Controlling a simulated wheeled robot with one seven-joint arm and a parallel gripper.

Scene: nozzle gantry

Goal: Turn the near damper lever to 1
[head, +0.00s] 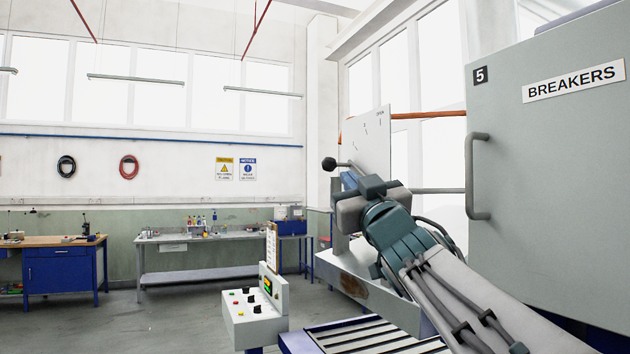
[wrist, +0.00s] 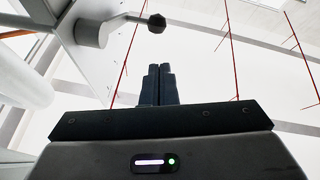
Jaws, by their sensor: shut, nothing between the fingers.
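A lever with a black ball knob (head: 329,164) sticks out to the left from a pale upright panel (head: 370,140) with small marks on it. In the wrist view the same knob (wrist: 156,23) sits at the end of a thin rod coming from a round grey hub (wrist: 88,33). My gripper (head: 349,180) is just below and right of the knob in the head view. In the wrist view my gripper (wrist: 159,70) has its two dark fingers together and empty, pointing toward the knob, with a gap between.
A grey breakers cabinet (head: 550,160) with a handle (head: 476,176) stands close on the right. An orange pipe (head: 430,115) runs behind the panel. A control box (head: 254,315) and a roller conveyor (head: 365,338) are below. Open floor lies to the left.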

